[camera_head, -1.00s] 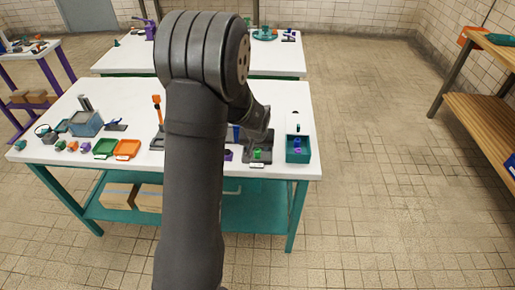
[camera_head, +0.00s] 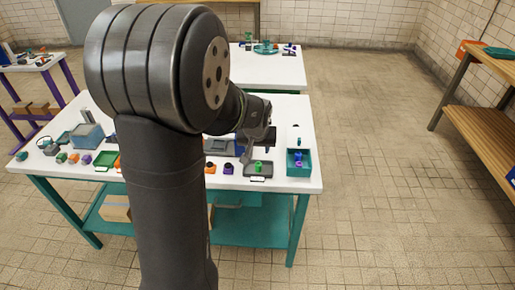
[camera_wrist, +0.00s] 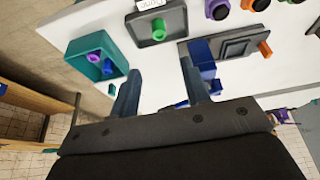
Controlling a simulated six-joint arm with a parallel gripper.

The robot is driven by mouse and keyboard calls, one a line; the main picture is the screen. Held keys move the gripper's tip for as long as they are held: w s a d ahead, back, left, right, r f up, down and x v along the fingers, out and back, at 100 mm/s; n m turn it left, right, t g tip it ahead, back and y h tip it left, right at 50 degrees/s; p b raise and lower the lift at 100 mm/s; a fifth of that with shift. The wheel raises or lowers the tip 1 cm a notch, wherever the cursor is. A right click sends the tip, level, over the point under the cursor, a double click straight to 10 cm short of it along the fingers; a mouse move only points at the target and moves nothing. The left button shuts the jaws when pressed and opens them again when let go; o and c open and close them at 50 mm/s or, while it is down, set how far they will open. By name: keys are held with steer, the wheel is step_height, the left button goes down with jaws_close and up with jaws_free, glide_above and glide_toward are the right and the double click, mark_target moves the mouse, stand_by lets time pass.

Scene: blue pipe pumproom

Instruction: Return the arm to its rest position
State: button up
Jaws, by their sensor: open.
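My gripper (camera_wrist: 160,88) is open, with its two dark fingers apart and nothing between them. In the wrist view it hangs above the white table (camera_wrist: 130,95), apart from the objects there. In the head view, my arm's large elbow and upper link fill the left centre. My forearm points away over the table's right part, and the gripper (camera_head: 262,143) is small and partly hidden there.
Wooden shelving (camera_head: 485,135) stands at right; the floor between is clear.

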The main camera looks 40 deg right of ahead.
mark_target(259, 163)
steer(key=shift+f, duration=0.1)
steer(key=x, duration=1.2)
stand_by(0.4)
